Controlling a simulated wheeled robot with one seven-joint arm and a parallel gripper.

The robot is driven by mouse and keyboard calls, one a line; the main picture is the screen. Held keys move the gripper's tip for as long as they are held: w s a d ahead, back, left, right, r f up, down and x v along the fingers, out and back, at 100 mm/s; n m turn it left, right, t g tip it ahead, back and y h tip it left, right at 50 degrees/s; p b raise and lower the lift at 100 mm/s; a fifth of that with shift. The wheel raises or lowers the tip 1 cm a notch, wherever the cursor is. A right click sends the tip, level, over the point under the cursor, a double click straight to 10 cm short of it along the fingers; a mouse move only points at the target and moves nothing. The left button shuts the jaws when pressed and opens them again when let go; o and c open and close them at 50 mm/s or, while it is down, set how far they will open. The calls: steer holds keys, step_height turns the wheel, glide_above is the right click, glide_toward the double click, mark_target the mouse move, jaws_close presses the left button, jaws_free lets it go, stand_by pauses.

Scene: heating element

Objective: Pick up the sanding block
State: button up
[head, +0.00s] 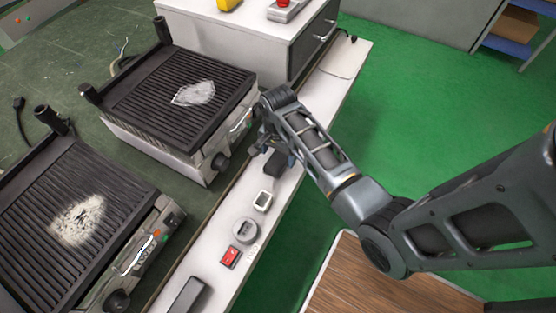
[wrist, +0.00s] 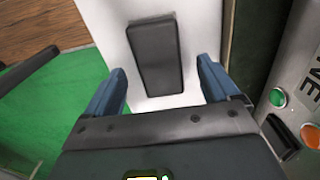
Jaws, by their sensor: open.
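A dark grey rectangular block (wrist: 157,55), which looks like the sanding block, lies flat on the white bench strip in the wrist view. In the head view it shows as a small dark shape (head: 276,164) just under my gripper (head: 268,147), partly hidden by it. My gripper (wrist: 162,72) is open and empty, with its two blue fingers on either side of the block's near part in the picture. I cannot tell how high the fingertips are above the bench.
Two ribbed grills (head: 190,82) (head: 65,225) with white residue stand left of the strip (head: 222,212). On the strip are a small white-framed item (head: 262,200), a grey round part (head: 245,231), a red switch (head: 229,257) and another dark block (head: 188,297). A drawer unit (head: 300,45) stands behind.

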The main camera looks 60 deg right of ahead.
mark_target(278, 162)
steer(key=shift+f, duration=1.45)
steer(key=shift+c, duration=0.2)
steer(key=c, duration=1.1)
